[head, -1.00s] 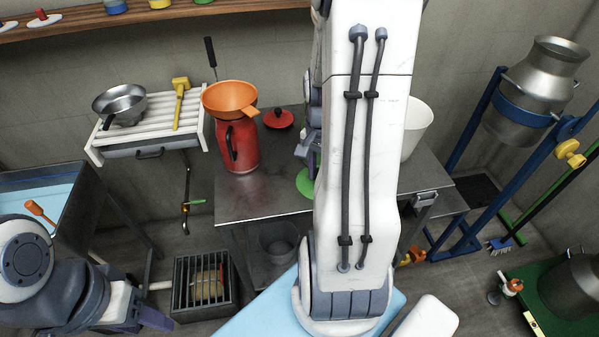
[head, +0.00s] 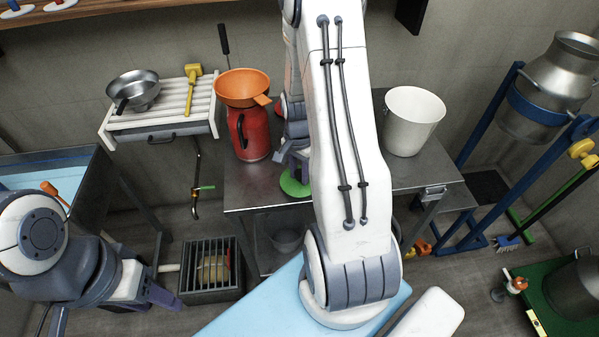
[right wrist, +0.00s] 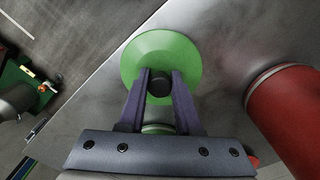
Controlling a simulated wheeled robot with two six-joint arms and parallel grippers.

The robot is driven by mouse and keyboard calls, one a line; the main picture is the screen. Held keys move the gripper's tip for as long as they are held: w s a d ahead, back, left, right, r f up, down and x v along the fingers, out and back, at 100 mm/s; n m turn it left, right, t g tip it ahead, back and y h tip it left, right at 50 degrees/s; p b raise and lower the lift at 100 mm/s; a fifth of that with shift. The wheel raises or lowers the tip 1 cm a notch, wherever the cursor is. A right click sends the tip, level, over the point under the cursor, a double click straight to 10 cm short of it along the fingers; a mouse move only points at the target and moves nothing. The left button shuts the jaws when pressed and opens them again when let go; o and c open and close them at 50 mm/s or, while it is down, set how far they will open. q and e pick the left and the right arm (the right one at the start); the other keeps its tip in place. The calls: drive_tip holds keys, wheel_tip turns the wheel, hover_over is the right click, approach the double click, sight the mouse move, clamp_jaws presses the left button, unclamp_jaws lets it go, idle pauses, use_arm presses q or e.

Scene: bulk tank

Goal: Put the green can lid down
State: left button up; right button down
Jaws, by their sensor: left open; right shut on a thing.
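The green can lid (head: 293,185) is a round disc with a dark knob, partly hidden by my right arm in the head view. It lies level over the steel table (head: 250,195) near its front edge; I cannot tell whether it touches the top. My right gripper (head: 287,166) is shut on its knob. In the right wrist view the purple fingers (right wrist: 159,83) sit on both sides of the knob, with the green lid (right wrist: 160,48) spread around it. My left gripper (head: 112,312) is open and empty at the lower left, away from the table.
A red jug (head: 250,135) with an orange funnel (head: 242,86) stands left of the lid. A white bucket (head: 413,120) stands on the table's right. The tabletop left of the lid is clear.

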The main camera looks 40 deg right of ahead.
drive_tip(key=shift+f, duration=0.2)
drive_tip(key=c, duration=0.6)
unclamp_jaws()
drive_tip(key=shift+r, duration=0.15)
